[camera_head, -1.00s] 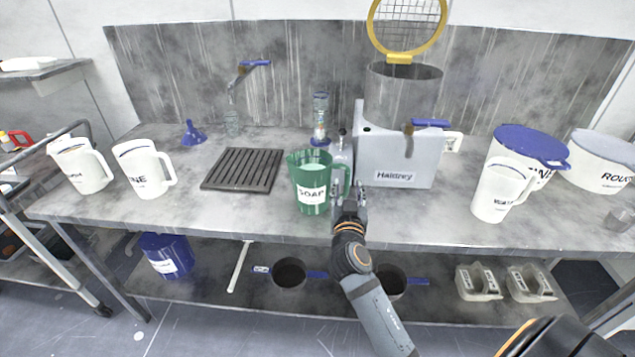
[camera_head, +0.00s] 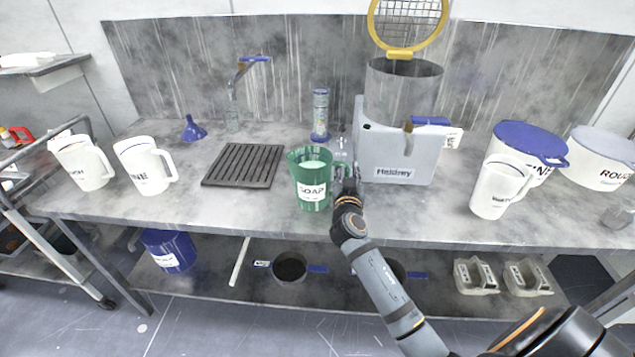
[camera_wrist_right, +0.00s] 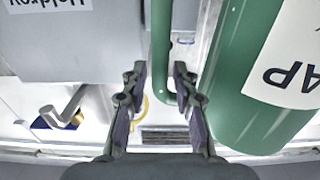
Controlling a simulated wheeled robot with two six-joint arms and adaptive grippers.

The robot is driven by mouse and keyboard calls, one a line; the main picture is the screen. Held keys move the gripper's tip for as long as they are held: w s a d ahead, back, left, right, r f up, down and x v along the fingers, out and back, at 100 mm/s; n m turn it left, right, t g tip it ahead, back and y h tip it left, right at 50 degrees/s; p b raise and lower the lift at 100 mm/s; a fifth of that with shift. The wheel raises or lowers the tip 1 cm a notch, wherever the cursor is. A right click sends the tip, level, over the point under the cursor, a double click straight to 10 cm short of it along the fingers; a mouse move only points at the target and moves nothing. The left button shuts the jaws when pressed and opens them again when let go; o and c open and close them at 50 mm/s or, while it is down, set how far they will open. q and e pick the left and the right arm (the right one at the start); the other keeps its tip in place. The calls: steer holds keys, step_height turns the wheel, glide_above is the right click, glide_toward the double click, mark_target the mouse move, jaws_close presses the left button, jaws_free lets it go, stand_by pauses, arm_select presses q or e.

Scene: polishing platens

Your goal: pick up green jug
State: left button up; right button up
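The green jug (camera_head: 312,180) labelled SOAP stands upright on the bench, left of the grey Haldrey machine, its handle on the right. My right gripper (camera_head: 350,178) is at that handle. In the right wrist view the jug's body (camera_wrist_right: 262,75) is at the right, and its handle (camera_wrist_right: 161,45) comes down between the two fingers of my right gripper (camera_wrist_right: 159,78). The fingers are apart, with a gap visible on either side of the handle. My left gripper is not in view.
The Haldrey machine (camera_head: 395,150) stands close to the right of the handle. A glass column with a blue base (camera_head: 320,115) is behind the jug. A dark slatted grate (camera_head: 243,165) lies to the left. White jugs (camera_head: 146,168) stand farther left; bench front is clear.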

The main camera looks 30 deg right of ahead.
jaws_close()
stand_by(0.3)
steer(key=shift+w+r, duration=0.1)
steer(key=shift+r, duration=0.1)
